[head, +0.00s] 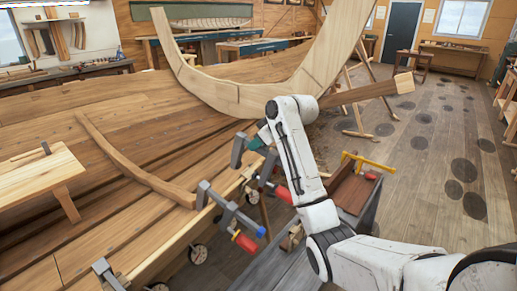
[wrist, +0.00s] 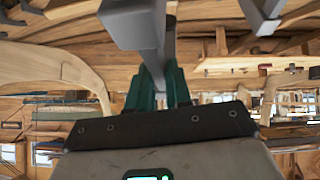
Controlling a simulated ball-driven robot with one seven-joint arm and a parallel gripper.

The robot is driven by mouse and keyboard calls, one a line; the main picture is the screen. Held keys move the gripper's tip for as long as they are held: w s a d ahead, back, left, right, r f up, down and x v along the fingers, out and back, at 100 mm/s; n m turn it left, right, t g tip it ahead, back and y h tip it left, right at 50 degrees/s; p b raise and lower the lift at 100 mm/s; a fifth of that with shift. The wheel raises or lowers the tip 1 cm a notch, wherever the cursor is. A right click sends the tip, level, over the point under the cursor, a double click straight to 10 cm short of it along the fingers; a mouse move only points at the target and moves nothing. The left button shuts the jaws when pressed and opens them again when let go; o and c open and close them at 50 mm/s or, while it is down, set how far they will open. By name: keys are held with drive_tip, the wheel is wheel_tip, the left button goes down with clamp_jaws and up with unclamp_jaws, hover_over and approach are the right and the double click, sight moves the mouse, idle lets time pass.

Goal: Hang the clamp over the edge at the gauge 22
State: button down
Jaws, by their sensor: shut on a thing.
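My gripper (head: 259,141) has teal fingers and is shut on a grey clamp (head: 238,151) with a red handle. The clamp is beside the hull's plank edge (head: 236,187); I cannot tell whether it touches the edge. In the wrist view my gripper (wrist: 163,80) is shut on the clamp's grey bar (wrist: 135,22), which fills the top middle. A second grey clamp (head: 228,213) with a red handle and a blue end sits on the edge nearer to me. I cannot make out a gauge marked 22.
Another grey clamp (head: 107,272) is at the lower left edge. A large curved wooden frame (head: 235,92) rises behind my arm. A curved rib (head: 130,165) lies across the planks. A toolbox (head: 354,190) with a yellow-handled tool stands right of my arm. Open floor (head: 440,130) lies at right.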

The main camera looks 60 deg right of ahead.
sight(269, 152)
drive_tip(key=shift+g+y, duration=0.4)
drive_tip(key=shift+y, duration=0.1)
drive_tip(key=f, duration=0.2)
drive_tip(key=w+a+f+b, duration=0.1)
drive_tip(key=f, duration=0.2)
drive_tip(key=w+f+b, duration=0.1)
drive_tip(key=f, duration=0.2)
drive_tip(key=shift+w+a, duration=0.15)
drive_tip(key=shift+w+d+f+b, duration=0.15)
drive_tip(key=shift+d+f+b, duration=0.3)
drive_tip(key=shift+f, duration=0.2)
drive_tip(key=shift+f, duration=0.15)
drive_tip(key=c, duration=1.1)
unclamp_jaws()
drive_tip(key=shift+f, duration=0.15)
drive_tip(key=shift+o, duration=0.2)
drive_tip(key=shift+f, duration=0.15)
drive_tip(key=b+v, duration=0.1)
drive_tip(key=v, duration=1)
